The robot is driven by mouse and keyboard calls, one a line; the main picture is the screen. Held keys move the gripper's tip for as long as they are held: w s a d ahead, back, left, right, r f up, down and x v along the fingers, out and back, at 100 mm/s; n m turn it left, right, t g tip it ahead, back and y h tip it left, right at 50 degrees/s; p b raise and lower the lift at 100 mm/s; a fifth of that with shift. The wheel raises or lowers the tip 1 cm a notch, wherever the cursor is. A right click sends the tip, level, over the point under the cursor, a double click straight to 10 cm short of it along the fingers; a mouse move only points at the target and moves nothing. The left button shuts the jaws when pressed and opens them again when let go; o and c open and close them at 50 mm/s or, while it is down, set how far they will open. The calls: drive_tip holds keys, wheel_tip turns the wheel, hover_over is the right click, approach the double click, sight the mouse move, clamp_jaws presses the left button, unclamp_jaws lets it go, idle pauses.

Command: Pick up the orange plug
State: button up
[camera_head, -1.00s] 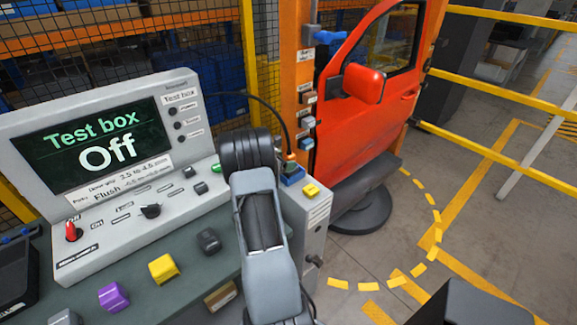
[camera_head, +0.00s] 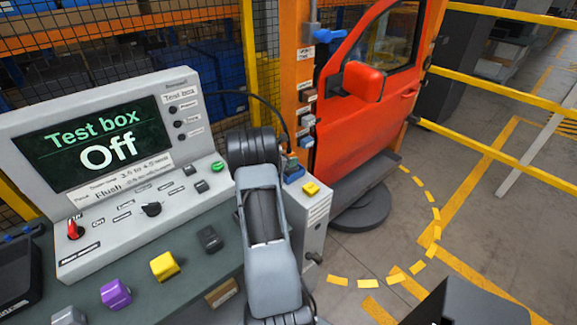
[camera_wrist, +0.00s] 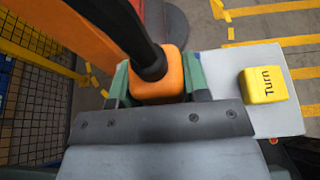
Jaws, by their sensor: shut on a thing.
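The orange plug (camera_wrist: 160,80) shows in the wrist view with a thick black cable coming out of its top. My gripper (camera_wrist: 157,84) has its green-lined fingers on both sides of the plug, shut on it. In the head view my arm covers the gripper, and the plug cannot be made out clearly. The black cable (camera_head: 262,100) arches there from the test box (camera_head: 190,90) down to a blue socket block (camera_head: 293,172) beside my arm. Whether the plug is clear of its seat cannot be told.
A yellow "Turn" button (camera_wrist: 263,85) sits on the grey cabinet (camera_head: 313,215) close by my gripper. The red car door (camera_head: 365,125) stands behind. Yellow (camera_head: 164,266), purple (camera_head: 115,294) and dark (camera_head: 209,239) blocks lie on the bench. The test box reads "Off".

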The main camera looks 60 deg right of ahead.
drive_tip(key=c, duration=0.3)
drive_tip(key=shift+r, duration=0.2)
